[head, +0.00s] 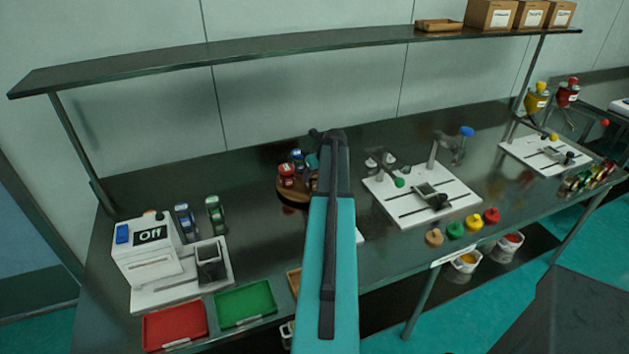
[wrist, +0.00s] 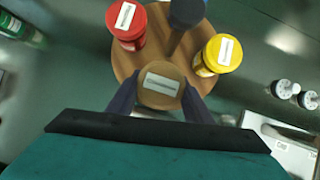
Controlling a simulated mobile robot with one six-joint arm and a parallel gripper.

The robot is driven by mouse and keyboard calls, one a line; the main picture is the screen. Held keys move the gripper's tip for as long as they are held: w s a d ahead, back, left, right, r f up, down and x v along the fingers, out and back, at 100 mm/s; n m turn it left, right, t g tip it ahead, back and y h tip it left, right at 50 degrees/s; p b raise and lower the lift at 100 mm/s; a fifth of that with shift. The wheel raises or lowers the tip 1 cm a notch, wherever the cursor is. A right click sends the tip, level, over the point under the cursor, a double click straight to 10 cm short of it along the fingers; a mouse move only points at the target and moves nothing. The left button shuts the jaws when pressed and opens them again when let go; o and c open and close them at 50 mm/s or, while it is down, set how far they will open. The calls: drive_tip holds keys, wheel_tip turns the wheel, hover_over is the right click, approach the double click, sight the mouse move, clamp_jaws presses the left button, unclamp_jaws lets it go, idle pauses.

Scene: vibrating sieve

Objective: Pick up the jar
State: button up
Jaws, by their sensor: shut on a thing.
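A jar with a tan, labelled lid (wrist: 161,85) stands upright at the near edge of a round wooden board (wrist: 124,65) in the wrist view. My gripper (wrist: 159,98) has a dark finger on each side of this jar and is shut on it. I cannot tell whether the jar is lifted off the board. In the head view the board (head: 291,194) and red jar (head: 287,171) show, but my arm hides the gripper and the tan jar.
A white machine marked Off (head: 150,250) stands at the left, with red (head: 174,326) and green (head: 246,303) trays in front. A white plate with fixtures (head: 422,207) lies to the right. A shelf (head: 300,54) runs above the dark table.

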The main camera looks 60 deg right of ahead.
drive_tip(key=shift+r+b, duration=0.85)
drive_tip(key=shift+r, duration=2.9)
drive_tip(key=shift+r, duration=0.1)
wheel_tip(320, 180, up, 4)
drive_tip(key=p, duration=0.4)
drive_tip(key=shift+s, duration=0.15)
